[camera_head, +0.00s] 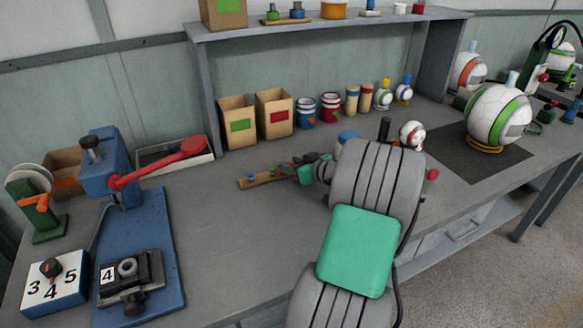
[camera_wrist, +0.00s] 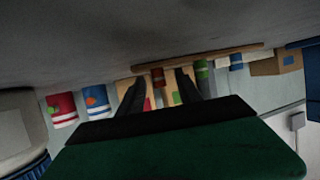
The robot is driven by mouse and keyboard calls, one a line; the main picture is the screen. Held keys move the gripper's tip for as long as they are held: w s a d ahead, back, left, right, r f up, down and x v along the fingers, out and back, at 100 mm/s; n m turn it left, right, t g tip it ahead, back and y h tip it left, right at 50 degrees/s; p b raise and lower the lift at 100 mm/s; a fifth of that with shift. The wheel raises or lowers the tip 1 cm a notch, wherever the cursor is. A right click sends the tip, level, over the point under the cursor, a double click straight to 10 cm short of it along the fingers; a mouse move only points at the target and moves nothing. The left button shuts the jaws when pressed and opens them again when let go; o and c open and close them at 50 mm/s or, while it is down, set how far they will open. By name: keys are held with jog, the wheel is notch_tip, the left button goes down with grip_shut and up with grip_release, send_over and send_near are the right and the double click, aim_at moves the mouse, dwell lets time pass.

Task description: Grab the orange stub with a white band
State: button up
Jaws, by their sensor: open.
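A wooden strip (camera_head: 258,181) lies on the bench, with a blue stub (camera_head: 250,176) and another small stub (camera_head: 273,173) on it. In the wrist view, which looks upside down, the strip (camera_wrist: 200,62) carries a dark orange stub (camera_wrist: 158,78), a green stub (camera_wrist: 202,69) and a blue stub (camera_wrist: 236,62). The orange stub shows between my gripper's open fingers (camera_wrist: 160,86), with a finger on each side. Its white band is hard to make out. In the head view my gripper (camera_head: 294,170) is at the strip's right end and hides the orange stub.
Behind the strip stand cardboard boxes (camera_head: 274,113), a blue tin (camera_head: 305,111) and a red tin (camera_head: 330,107). A blue press (camera_head: 107,170) with a red lever is at left. A ball (camera_head: 411,134) is beyond my arm. The bench left of the strip is clear.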

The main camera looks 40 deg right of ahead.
jog(key=shift+w, duration=0.15)
grip_shut()
dwell(0.4)
